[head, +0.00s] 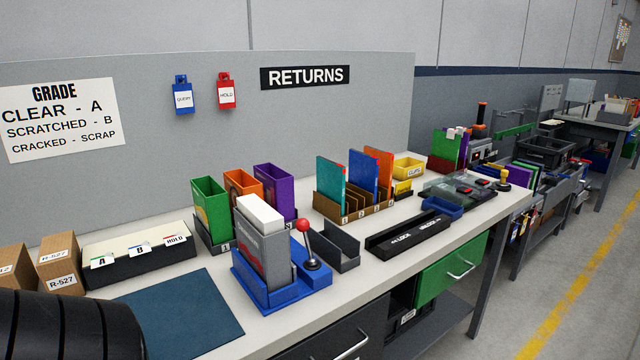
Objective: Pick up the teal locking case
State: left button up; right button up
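A teal case (330,185), likely the locking case, stands upright in the left part of a brown slotted rack (345,213) on the bench. A blue case (363,175) and an orange case (379,168) stand to its right in the same rack. The teal case's lower part is hidden by the rack, and no lock can be made out. Neither of my grippers is in view. A black ribbed part at the lower left seems to be mine.
A blue fixture (283,292) with a grey case and red-knobbed lever (308,240) stands in front, left of the rack. A dark tray (338,250) and a long black LOCK-marked unit (408,236) lie before the rack. A dark blue mat (180,312) is clear.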

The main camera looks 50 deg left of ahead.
aim_at(330, 175)
jog(key=i+l+u, duration=0.15)
jog(key=i+u, duration=0.25)
jog(key=i+l+u, duration=0.6)
jog(key=u, duration=0.2)
jog(key=i+l+u, duration=0.25)
jog(key=l+u, duration=0.15)
jog(key=l, duration=0.15)
